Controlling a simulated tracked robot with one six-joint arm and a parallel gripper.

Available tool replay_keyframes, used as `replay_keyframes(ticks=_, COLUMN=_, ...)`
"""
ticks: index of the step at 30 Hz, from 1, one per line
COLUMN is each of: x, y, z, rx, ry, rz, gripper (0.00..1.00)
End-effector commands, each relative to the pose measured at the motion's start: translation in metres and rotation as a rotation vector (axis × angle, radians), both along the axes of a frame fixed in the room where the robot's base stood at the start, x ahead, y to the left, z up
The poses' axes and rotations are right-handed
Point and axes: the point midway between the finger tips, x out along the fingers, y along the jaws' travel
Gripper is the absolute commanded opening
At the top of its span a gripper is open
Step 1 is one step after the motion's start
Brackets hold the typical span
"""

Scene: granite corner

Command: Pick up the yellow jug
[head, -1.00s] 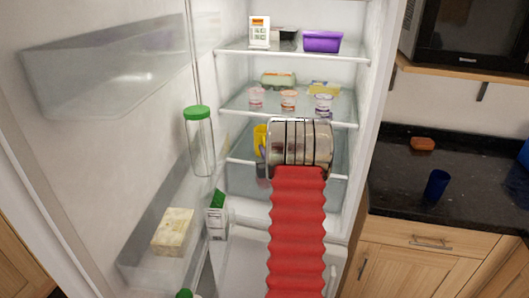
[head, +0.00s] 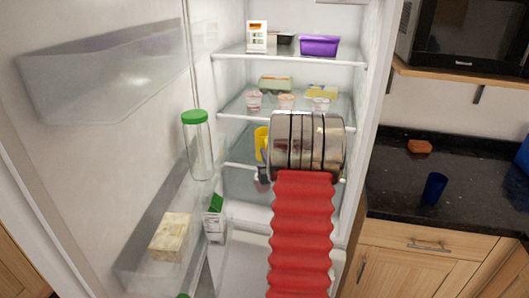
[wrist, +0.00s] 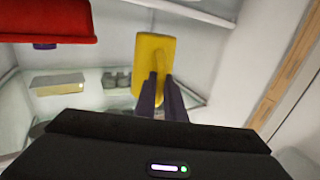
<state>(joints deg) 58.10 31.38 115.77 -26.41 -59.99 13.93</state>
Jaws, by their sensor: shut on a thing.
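The yellow jug (wrist: 154,62) is in the middle of the wrist view, between and beyond the two dark fingers of my gripper (wrist: 160,88). The fingers are shut on it, around what looks like its handle. In the head view a strip of the yellow jug (head: 261,143) shows at the left of my arm's metal wrist, inside the open fridge. The wrist and red sleeve hide the rest of the jug. In the head view only a small dark part of my gripper (head: 264,172) shows. I cannot tell whether the jug touches the shelf.
The fridge shelf (head: 240,108) above holds several small cups and boxes. A purple tub (head: 319,45) is on the top shelf. The open door at left holds a green-capped bottle (head: 198,146), a carton (head: 214,218) and a pale block (head: 170,237). A blue cup (head: 434,188) stands on the dark counter.

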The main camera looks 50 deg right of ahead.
Motion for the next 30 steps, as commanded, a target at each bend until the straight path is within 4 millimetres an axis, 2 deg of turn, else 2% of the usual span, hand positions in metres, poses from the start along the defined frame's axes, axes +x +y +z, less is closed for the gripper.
replay_keyframes(ticks=30, x=-0.082, y=0.058, z=0.0, rx=0.0, ry=0.0, rz=0.0, gripper=0.0)
